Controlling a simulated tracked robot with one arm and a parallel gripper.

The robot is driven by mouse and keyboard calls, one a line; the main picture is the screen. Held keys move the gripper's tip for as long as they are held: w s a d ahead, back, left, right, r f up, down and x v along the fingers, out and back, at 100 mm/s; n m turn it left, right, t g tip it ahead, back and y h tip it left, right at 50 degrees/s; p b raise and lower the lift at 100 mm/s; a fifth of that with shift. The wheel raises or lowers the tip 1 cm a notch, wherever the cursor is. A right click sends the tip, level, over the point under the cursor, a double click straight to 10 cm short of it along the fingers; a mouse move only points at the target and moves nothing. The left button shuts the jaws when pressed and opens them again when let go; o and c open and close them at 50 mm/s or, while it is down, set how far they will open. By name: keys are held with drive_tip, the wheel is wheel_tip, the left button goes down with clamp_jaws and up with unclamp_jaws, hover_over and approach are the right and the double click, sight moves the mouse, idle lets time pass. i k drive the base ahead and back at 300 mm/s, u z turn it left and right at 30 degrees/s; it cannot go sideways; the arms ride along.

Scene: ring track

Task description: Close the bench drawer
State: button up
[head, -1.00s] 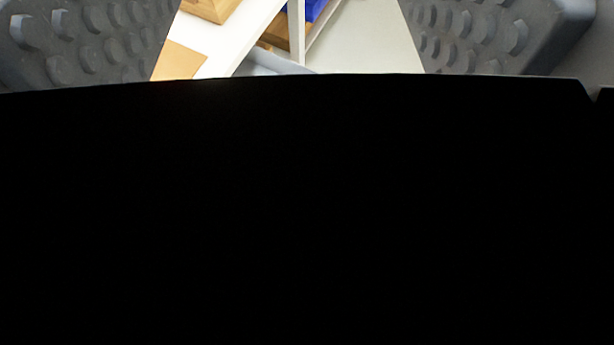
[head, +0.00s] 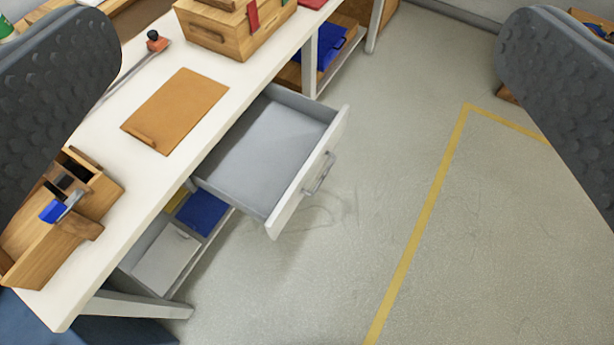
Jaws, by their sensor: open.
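The bench drawer (head: 265,150) is pulled well out from under the white bench top (head: 100,205). Its grey inside looks empty, and its white front panel with a metal handle (head: 319,173) faces right over the floor. My gripper (head: 330,120) is open, with one dark textured finger at the left edge of the view and the other at the right edge. The drawer lies between the fingers in the picture; neither finger appears to touch it. The fingertips stand out large and close to the camera.
On the bench are a wooden toolbox (head: 232,28), a brown board (head: 176,108), a wooden caddy (head: 62,222) and a long metal tool (head: 130,72). A lower shelf holds a blue item (head: 203,212) and a white box (head: 165,262). Floor (head: 400,140) right of the drawer is clear, crossed by yellow tape (head: 425,225).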

sight(265, 164)
drive_tip(key=u, duration=0.05)
drive_tip(key=k, duration=1.3)
drive_tip(key=z, duration=0.5)
drive_tip(key=i, duration=2.25)
drive_tip(key=u, duration=0.65)
